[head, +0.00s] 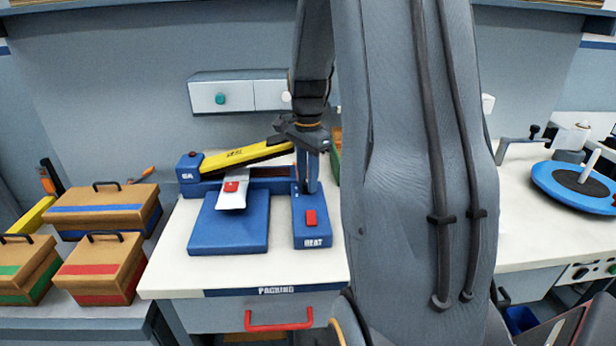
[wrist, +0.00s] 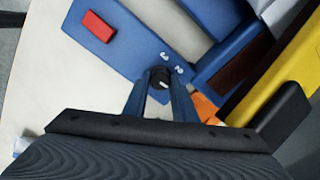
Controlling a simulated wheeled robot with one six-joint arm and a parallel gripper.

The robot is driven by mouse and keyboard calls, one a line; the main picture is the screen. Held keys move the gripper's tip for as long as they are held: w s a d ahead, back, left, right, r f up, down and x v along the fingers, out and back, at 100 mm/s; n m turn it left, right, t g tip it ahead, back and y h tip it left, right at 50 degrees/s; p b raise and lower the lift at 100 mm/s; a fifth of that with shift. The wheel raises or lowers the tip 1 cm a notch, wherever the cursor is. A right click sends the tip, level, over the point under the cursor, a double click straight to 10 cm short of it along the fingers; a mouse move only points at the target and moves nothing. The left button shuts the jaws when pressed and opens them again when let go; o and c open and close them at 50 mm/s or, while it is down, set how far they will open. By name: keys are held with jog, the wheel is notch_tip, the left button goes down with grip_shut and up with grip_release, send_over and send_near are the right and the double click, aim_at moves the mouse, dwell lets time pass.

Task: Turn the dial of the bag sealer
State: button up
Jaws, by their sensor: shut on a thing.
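The bag sealer stands on the packing table, with a blue base plate (head: 230,228), a raised yellow arm (head: 246,155) and a blue heat box (head: 313,226) labelled HEAT. A red button (head: 310,218) sits on the heat box; it also shows in the wrist view (wrist: 98,26). The dial (wrist: 159,78) is a small dark knob with a light mark, on the blue box beside the digits. My gripper (wrist: 163,88) points down at the heat box's far end, its blue-grey fingers shut on the dial. In the head view my gripper (head: 308,188) hides the dial.
A silver bag with a red label (head: 232,188) lies on the sealer. Several brown boxes (head: 105,212) stand at the left. The yellow arm and its dark end (wrist: 284,118) are close to my gripper. A blue round reel (head: 575,187) stands at the right.

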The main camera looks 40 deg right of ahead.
jog(key=n+p, duration=0.3)
jog(key=n, duration=0.3)
jog(key=shift+r+p, duration=0.1)
jog(key=shift+p, duration=0.25)
jog(key=n+p, duration=0.2)
jog(key=n, duration=0.3)
jog(key=shift+p, duration=0.3)
jog(key=n+p, duration=0.2)
jog(key=n, duration=0.3)
jog(key=shift+n, duration=0.4)
jog(key=n+p, duration=0.1)
jog(key=n, duration=0.5)
jog(key=shift+p, duration=0.4)
jog(key=o, duration=1)
jog(key=shift+o, duration=0.2)
